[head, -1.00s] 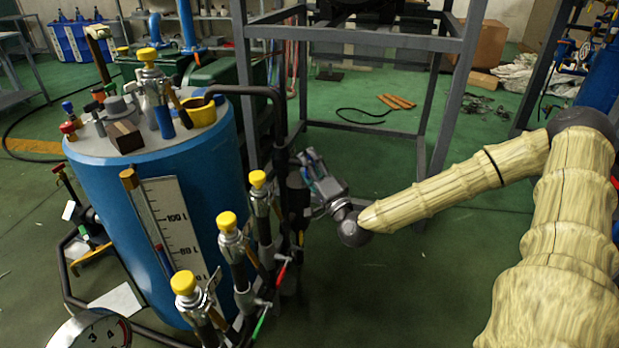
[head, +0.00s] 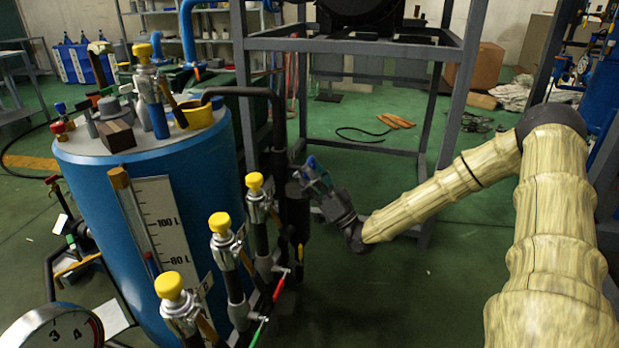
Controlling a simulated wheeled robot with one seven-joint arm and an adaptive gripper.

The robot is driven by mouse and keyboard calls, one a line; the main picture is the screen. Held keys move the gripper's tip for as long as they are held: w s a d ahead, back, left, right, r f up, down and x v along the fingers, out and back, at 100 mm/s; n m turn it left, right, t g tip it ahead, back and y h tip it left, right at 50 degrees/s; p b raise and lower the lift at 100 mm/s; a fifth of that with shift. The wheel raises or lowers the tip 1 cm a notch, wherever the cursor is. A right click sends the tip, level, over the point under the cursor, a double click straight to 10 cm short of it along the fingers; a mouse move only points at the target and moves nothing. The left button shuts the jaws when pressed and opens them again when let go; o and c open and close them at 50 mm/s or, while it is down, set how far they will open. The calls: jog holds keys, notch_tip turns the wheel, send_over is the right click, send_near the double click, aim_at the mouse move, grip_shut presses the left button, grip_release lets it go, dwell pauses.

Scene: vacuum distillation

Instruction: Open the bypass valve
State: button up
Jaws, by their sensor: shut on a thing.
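My gripper (head: 308,180) is at the dark vertical pipe (head: 294,212) right of the blue tank. Its fingers are shut against a part on that pipe, which seems to be the bypass valve; the handle itself is small, dark and mostly hidden by the fingers. My arm reaches in from the right, with the wrist a little lower than the fingers. In front of the pipe stands a row of fittings with yellow caps (head: 220,222). A red lever (head: 279,287) and a green lever (head: 259,331) stick out to their right.
The blue tank (head: 90,215) fills the left, with a level scale (head: 166,235) and several fittings on its lid. A pressure gauge (head: 52,330) is at bottom left. A grey metal frame (head: 470,80) stands behind the pipe. The green floor under my arm is clear.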

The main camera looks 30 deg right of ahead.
jog(key=n+g+y, duration=0.1)
jog(key=n+y, duration=0.1)
jog(key=shift+f+n+y, duration=0.15)
jog(key=shift+n+y, duration=0.15)
jog(key=shift+n, duration=0.1)
jog(key=shift+n+y, duration=0.4)
jog(key=shift+y, duration=0.1)
jog(key=o, duration=1)
jog(key=v, duration=1.2)
jog(key=shift+s+d, duration=0.1)
